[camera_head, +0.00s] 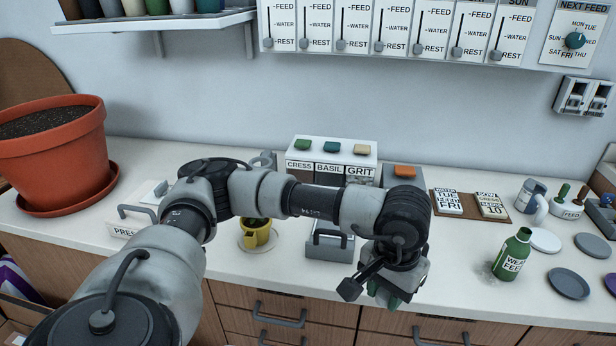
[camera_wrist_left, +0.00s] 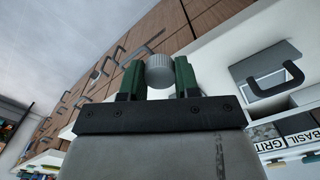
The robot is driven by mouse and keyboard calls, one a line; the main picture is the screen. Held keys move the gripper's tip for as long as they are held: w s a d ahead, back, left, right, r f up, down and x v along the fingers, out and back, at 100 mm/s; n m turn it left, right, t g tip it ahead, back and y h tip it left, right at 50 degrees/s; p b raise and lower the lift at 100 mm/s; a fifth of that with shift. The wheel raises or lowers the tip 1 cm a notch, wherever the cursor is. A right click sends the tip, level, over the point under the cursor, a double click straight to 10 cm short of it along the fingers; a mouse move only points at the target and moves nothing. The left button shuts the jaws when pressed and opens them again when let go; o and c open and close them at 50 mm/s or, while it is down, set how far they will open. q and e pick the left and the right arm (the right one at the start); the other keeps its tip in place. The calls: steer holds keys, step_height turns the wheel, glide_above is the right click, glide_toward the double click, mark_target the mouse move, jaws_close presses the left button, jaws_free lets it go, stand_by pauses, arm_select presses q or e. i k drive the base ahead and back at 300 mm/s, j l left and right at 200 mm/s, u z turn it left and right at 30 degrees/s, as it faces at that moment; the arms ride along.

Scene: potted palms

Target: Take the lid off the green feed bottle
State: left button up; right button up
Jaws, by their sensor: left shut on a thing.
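The green feed bottle (camera_head: 510,258), labelled "WEAK FEED", stands upright on the counter at the right; its neck top looks green, with no grey lid on it. My left gripper (camera_head: 382,296) is over the counter's front edge, left of the bottle and apart from it. In the left wrist view, its green fingers are shut on a grey ribbed lid (camera_wrist_left: 160,70). In the head view the lid is hidden by the gripper. My right gripper is not in view.
Several saucers, including a white saucer (camera_head: 543,240) and a grey saucer (camera_head: 568,284), lie right of the bottle. A terracotta pot (camera_head: 52,150) is at the left. Counter (camera_head: 455,262) between gripper and bottle is clear.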

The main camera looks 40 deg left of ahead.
mark_target(515, 252)
steer(key=i+j+u, duration=0.15)
steer(key=u, duration=1.2)
steer(key=i+l, duration=0.1)
steer(key=i, duration=0.25)
steer(key=i+l, duration=0.1)
steer(key=i, duration=0.3)
steer(key=j+u, duration=0.05)
